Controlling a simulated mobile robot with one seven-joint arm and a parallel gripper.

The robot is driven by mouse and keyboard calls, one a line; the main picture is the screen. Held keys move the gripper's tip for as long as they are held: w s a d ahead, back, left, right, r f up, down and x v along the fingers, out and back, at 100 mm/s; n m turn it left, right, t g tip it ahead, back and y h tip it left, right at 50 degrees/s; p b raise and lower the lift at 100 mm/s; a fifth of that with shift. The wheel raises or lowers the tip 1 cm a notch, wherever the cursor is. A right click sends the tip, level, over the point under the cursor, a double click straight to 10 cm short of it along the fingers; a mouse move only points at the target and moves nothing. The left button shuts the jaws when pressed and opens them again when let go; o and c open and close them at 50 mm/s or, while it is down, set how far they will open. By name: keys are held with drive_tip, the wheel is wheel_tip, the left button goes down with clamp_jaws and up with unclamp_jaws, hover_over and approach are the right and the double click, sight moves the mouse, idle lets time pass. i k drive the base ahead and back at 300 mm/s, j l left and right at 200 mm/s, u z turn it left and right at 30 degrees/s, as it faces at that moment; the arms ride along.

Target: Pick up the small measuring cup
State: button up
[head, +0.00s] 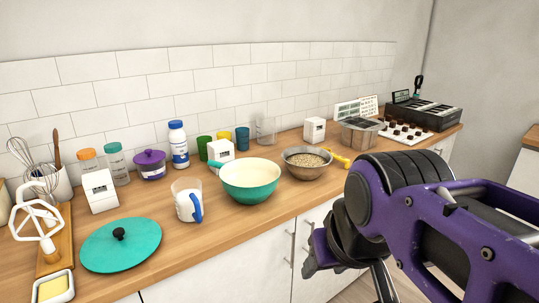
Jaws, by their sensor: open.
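Which item is the small measuring cup is not certain. A clear measuring cup with a blue handle (188,203) stands upright on the wooden counter, left of the teal mixing bowl (252,184). A small yellow scoop-like item (340,160) lies at the right of the metal bowl of grain (307,166). My gripper (345,268) is at the lower right, in front of the counter's edge and apart from all of these items. It is open and appears empty; my purple arm hides part of it.
A teal lid (120,245), purple pot (150,165) and white bottle (178,144) stand on the counter (160,273). Green (204,148) and blue (242,139) cups are behind the mixing bowl. A tray of dark pieces (409,132) is far right. Cabinets lie below the edge.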

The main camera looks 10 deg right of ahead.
sight(341, 159)
drive_tip(key=z, duration=0.6)
drive_tip(key=i+l, duration=0.7)
drive_tip(key=i, duration=0.2)
drive_tip(key=k+l+z, duration=0.05)
